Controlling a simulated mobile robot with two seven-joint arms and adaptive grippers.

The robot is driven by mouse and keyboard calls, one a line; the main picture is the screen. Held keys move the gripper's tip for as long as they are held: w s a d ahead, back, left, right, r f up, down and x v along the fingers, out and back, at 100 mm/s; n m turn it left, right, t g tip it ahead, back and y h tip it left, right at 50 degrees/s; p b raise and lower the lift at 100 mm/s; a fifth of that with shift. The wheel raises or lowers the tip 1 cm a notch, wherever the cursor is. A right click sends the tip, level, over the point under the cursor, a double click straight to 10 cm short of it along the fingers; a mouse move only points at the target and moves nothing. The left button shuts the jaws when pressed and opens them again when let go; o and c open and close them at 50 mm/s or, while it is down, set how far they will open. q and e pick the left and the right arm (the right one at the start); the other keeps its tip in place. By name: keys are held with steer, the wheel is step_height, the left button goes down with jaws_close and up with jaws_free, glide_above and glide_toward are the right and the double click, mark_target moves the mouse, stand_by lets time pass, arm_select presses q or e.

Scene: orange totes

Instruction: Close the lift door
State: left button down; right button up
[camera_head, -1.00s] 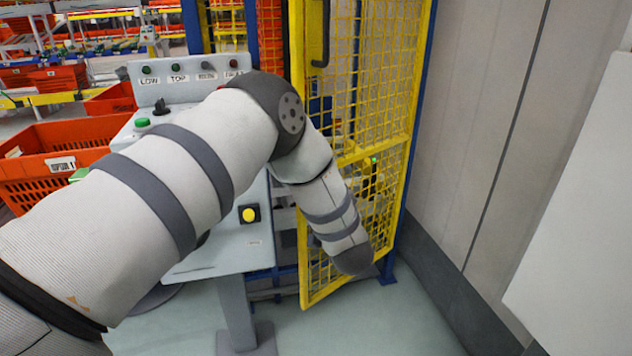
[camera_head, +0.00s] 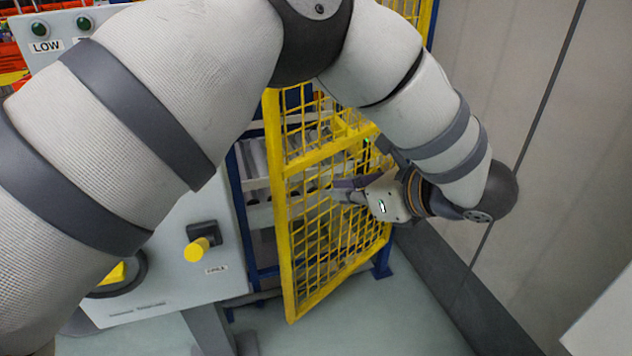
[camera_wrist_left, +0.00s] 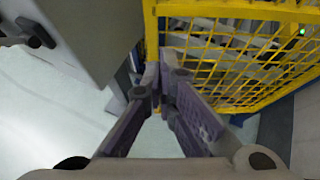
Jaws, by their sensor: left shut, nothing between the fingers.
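The lift door (camera_head: 281,225) is a yellow frame with wire mesh, standing ajar with its free edge at the left, swung out from the blue lift frame. The door's edge and mesh also fill the upper right of the left wrist view (camera_wrist_left: 236,14). My left gripper (camera_head: 338,192) is in front of the mesh, pointing left toward the free edge. In the left wrist view its fingers (camera_wrist_left: 168,72) are together and empty, close to the edge post; I cannot tell if they touch it. My right gripper is not in view.
A grey control panel (camera_head: 180,285) with a yellow knob (camera_head: 197,250) stands left of the door, partly behind my left arm. A grey wall (camera_head: 545,190) is close on the right. The pale floor (camera_head: 390,320) in front of the door is clear.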

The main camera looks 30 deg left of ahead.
arm_select(q)
steer(key=shift+a+r+x, duration=0.15)
steer(key=shift+r+x, duration=0.15)
steer(key=shift+x, duration=1.75)
steer(key=shift+a+r+x, duration=0.15)
steer(key=shift+r+x, duration=0.1)
steer(key=shift+x, duration=1.85)
steer(key=shift+a+r+x, duration=0.2)
steer(key=shift+r+x, duration=0.1)
steer(key=shift+x, duration=1.75)
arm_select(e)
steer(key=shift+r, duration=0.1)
arm_select(q)
steer(key=shift+w, duration=0.1)
